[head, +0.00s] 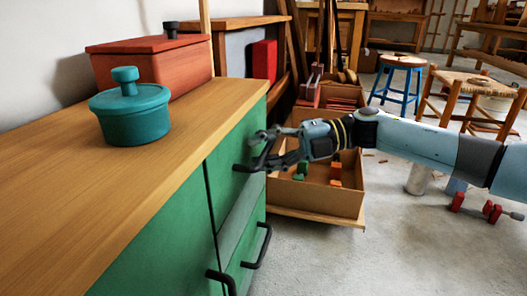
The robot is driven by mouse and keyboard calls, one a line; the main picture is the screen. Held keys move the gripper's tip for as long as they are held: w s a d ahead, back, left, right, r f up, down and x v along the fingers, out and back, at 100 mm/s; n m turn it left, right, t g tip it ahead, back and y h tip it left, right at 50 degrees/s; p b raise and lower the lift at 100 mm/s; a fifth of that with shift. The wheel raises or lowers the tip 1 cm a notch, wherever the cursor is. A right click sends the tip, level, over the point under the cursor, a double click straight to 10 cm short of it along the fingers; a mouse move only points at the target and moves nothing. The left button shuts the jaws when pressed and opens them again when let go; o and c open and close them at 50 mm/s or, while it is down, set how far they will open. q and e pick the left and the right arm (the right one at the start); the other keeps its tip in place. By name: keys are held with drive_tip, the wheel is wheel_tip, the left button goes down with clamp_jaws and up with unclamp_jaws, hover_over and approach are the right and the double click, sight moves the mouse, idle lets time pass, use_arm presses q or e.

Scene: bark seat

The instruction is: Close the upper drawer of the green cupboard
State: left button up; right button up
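The green cupboard (160,245) stands at the left under a wooden top. Its upper drawer (232,150) has a dark bar handle (246,168) and looks about flush with the front; I cannot tell whether a small gap remains. My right gripper (268,148) reaches in from the right, with its fingers apart at the far end of that handle. The fingers overlap the handle in the picture, and I cannot tell whether they touch it. My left gripper is not in view.
A teal lidded pot (131,112) and a red box (150,62) stand on the cupboard top. Lower handles (262,246) stick out from the front. Bare floor lies at the lower right.

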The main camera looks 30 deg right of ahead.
drive_tip(key=shift+s+d, duration=0.1)
drive_tip(key=shift+s+d, duration=0.15)
drive_tip(key=shift+d, duration=0.15)
drive_tip(key=v, duration=1.1)
drive_tip(key=shift+d, duration=0.1)
